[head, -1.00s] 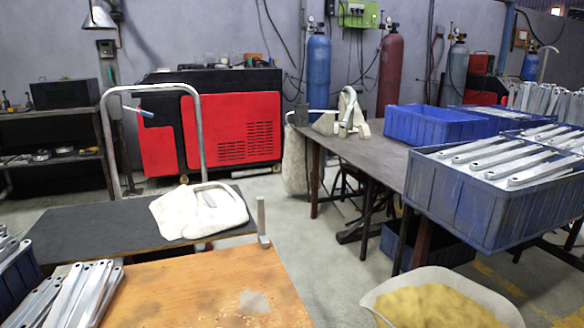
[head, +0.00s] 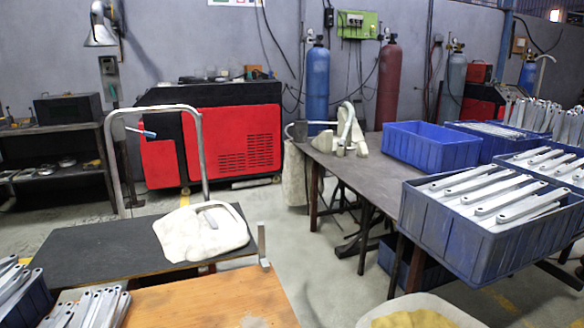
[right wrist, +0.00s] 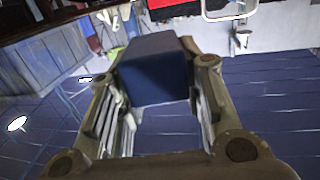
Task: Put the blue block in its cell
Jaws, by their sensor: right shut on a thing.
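The blue block (right wrist: 152,72) is a dark blue box shape in the right wrist view. It sits between the two fingers of my right gripper (right wrist: 153,82), which is shut on it. The block looks held clear, with floor and room behind it. In the head view neither gripper nor the block shows. I cannot make out a cell for the block in either view.
A wooden table (head: 215,300) and a dark bench (head: 110,245) lie at left front. At right, a grey table (head: 365,172) carries blue crates, the nearest crate (head: 465,235) full of metal brackets. Grey floor lies between.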

